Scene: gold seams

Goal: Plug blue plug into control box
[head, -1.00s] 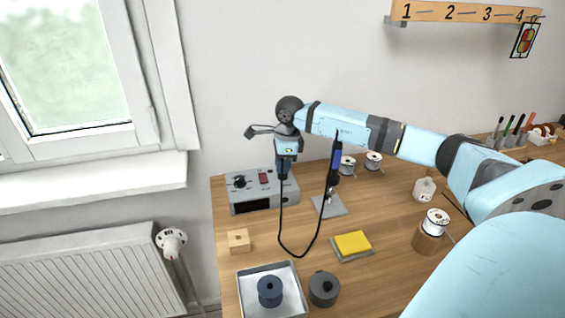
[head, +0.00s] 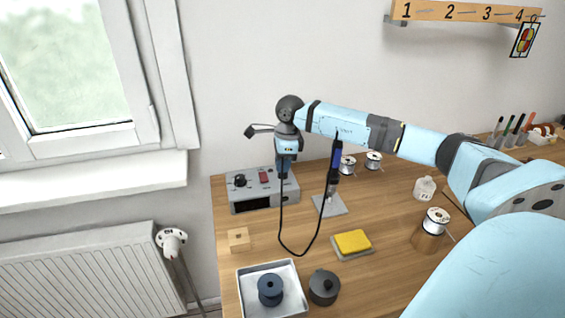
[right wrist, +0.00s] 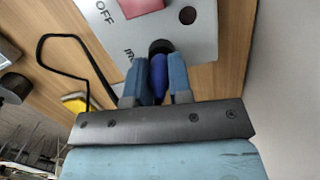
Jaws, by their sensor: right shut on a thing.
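The grey control box (head: 262,205) stands at the back left of the table. A black cable (head: 282,225) loops from the plug to the soldering iron (head: 336,158). My left gripper is out of view.
The iron's stand (head: 329,206) is right of the box. A wooden block (head: 239,240), yellow sponge (head: 352,242), white tray (head: 292,276) with a blue spool and dark round pot (head: 324,287) are in front. The wall is close behind.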

